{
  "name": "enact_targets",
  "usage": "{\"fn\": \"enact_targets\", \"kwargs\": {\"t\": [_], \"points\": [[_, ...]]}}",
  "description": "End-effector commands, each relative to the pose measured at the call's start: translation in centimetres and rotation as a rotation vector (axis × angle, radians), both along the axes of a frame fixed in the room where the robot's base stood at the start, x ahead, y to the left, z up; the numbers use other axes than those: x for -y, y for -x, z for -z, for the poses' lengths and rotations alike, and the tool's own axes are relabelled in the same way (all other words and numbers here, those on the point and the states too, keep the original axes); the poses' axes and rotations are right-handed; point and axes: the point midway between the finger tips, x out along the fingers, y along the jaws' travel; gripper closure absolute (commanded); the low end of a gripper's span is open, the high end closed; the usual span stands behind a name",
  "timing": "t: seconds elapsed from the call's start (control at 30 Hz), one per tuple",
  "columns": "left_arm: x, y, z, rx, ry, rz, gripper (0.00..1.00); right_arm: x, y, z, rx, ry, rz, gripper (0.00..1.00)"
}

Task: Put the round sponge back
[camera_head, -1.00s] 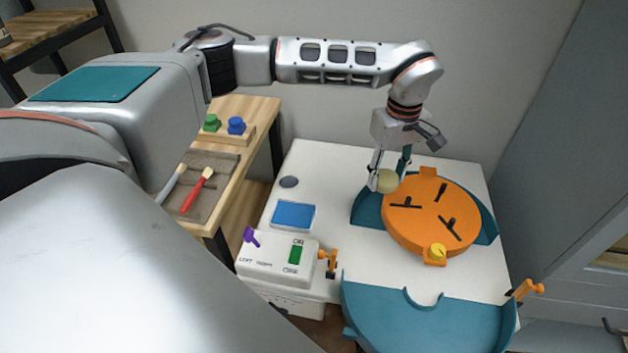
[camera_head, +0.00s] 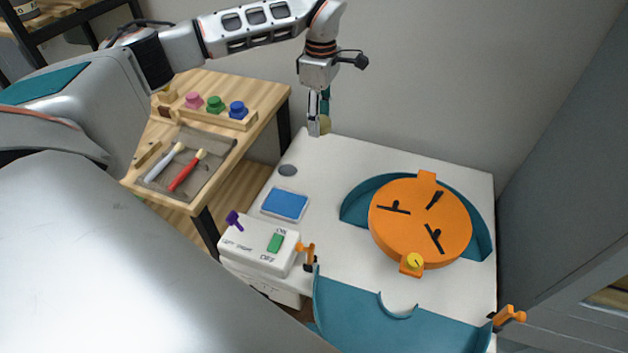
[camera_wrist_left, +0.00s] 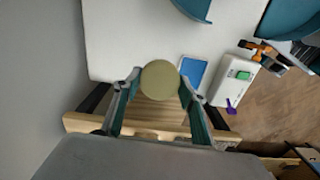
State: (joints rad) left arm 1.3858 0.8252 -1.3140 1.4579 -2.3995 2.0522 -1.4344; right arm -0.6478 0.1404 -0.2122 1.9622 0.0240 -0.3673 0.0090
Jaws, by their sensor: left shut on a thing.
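The round sponge (camera_head: 326,124), dull yellow-green, is held in my left gripper (camera_head: 319,121). It hangs at the back left edge of the white table (camera_head: 335,165); its exact height above the top cannot be told. In the left wrist view the sponge (camera_wrist_left: 160,80) sits between the two fingertips of the left gripper (camera_wrist_left: 159,84), which are shut on it. A flat grey round patch (camera_head: 288,170) is on the white table's left part, in front of the sponge. My right gripper is not in view.
An orange disc (camera_head: 420,222) with black pieces and a yellow knob sits in a teal basin on the table. A blue pad (camera_head: 285,205) and a switch box (camera_head: 258,245) are at the left. A wooden bench (camera_head: 225,150) with coloured knobs and tools stands further left.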

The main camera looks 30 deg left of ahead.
Motion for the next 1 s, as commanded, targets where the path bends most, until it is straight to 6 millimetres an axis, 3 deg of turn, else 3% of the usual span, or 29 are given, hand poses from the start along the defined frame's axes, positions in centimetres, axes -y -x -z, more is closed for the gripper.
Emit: {"fn": "enact_targets", "kwargs": {"t": [0.17,0.7,1.0], "points": [[-0.5,0.1,1.2,-0.004,0.0,-0.02,0.79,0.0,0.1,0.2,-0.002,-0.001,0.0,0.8],[-0.3,0.1,13.7,-0.006,0.001,-0.019,0.79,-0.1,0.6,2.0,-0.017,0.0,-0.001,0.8],[-0.4,0.0,16.0,-0.001,0.0,-0.019,0.79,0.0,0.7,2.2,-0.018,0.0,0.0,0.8]]}}
